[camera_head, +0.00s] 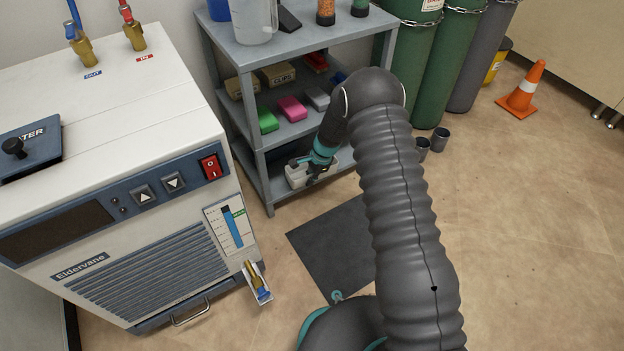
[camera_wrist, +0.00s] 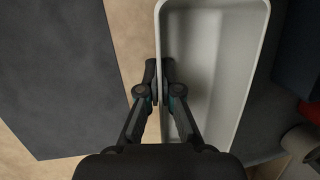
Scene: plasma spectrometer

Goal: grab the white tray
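The white tray (camera_wrist: 210,55) is a deep, open rectangular tray; its inside looks empty where it shows in the wrist view. In the head view the white tray (camera_head: 297,174) sits on the bottom shelf of the grey rack, partly hidden by my gripper. My gripper (camera_wrist: 160,75) has its two fingers close together at the tray's left long wall, one outside and one inside, with the wall between them. In the head view my gripper (camera_head: 305,170) is down at the tray's front edge.
The grey rack (camera_head: 262,128) has boxes and coloured items on its middle shelf, above the tray. The white chiller (camera_head: 120,150) stands to the left, green cylinders (camera_head: 403,45) behind to the right. A dark mat (camera_head: 325,245) lies on the floor in front.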

